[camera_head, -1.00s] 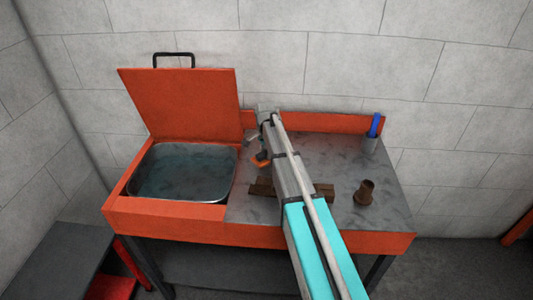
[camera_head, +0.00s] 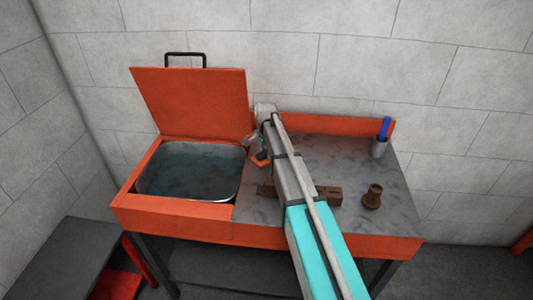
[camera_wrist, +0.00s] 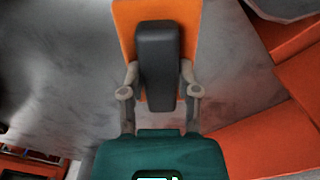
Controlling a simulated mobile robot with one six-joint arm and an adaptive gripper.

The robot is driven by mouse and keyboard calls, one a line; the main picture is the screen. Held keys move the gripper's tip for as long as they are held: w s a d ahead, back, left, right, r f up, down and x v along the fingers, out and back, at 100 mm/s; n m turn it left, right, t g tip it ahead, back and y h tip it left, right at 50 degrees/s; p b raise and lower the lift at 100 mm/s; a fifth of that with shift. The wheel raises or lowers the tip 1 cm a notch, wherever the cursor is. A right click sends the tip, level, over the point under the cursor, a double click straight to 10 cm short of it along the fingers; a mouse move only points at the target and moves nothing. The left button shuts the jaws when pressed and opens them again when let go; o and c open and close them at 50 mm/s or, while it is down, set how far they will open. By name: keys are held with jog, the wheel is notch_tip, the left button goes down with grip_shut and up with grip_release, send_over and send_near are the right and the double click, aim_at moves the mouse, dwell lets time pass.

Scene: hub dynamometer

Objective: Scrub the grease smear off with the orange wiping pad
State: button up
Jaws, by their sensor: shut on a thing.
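My gripper (camera_wrist: 160,88) is shut on the dark grey handle of the orange wiping pad (camera_wrist: 125,22), with one finger on each side of it. In the head view, the pad (camera_head: 260,160) is a small orange patch beside the right edge of the basin, low over or on the grey worktop (camera_head: 262,208). I cannot tell whether the pad touches the surface. My arm hides part of the worktop. The grease smear cannot be told apart from the worktop's dark mottling and shading.
A metal basin (camera_head: 190,171) stands to the left, with its orange lid (camera_head: 190,100) raised. A brown block (camera_head: 328,195) lies partly behind my arm. A brown cup (camera_head: 373,196) and a grey holder (camera_head: 379,148) with a blue item stand at the right.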

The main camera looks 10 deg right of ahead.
jog(key=shift+r+p, duration=3)
jog(key=shift+r+p, duration=1.5)
